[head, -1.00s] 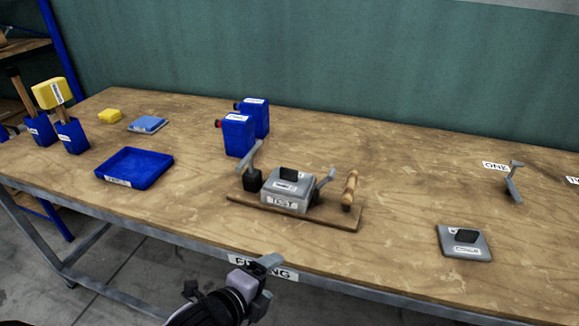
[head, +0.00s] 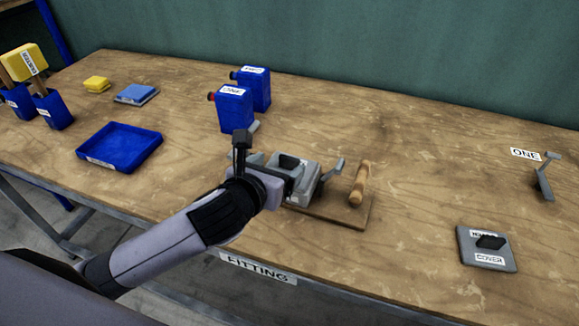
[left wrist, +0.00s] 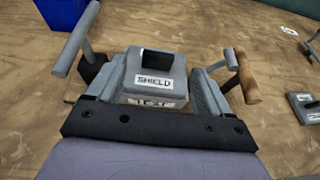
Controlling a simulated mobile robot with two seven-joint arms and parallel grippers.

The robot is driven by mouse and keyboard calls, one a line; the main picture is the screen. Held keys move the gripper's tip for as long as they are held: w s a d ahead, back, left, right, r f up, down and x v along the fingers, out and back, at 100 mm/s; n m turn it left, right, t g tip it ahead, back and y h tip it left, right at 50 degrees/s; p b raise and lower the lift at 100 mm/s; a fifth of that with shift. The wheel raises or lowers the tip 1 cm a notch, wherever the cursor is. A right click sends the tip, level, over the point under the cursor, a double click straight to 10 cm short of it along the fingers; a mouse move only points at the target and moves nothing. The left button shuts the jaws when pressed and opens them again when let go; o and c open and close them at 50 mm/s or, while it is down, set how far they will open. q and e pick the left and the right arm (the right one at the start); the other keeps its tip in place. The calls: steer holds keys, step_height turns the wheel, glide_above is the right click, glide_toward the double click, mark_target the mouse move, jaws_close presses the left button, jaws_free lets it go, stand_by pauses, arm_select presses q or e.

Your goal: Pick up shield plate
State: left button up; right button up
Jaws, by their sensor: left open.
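The shield plate (left wrist: 155,75) is a grey block labelled SHIELD with a black grip on top. It sits on the grey test block (left wrist: 150,100) of the press. In the head view the shield plate (head: 293,165) is partly hidden behind my left gripper (head: 288,180). My left gripper also shows in the left wrist view (left wrist: 158,98), its two grey fingers apart on either side of the plate and block. I cannot tell whether the fingers touch. My right gripper is not in view.
The press base (head: 340,208) carries levers and a wooden handle (head: 360,184). Blue canisters (head: 236,108) stand behind it. A blue tray (head: 119,147) lies left, and a grey cover plate (head: 486,248) lies right. The wooden table is clear between the press and cover plate.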

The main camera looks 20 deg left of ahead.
mark_target(285, 160)
arm_select(q)
steer(key=shift+x, duration=2.55)
steer(key=shift+f, duration=0.1)
steer(key=shift+c, duration=0.3)
steer(key=shift+s, duration=0.1)
steer(key=c, duration=1.3)
steer(key=shift+c, duration=0.2)
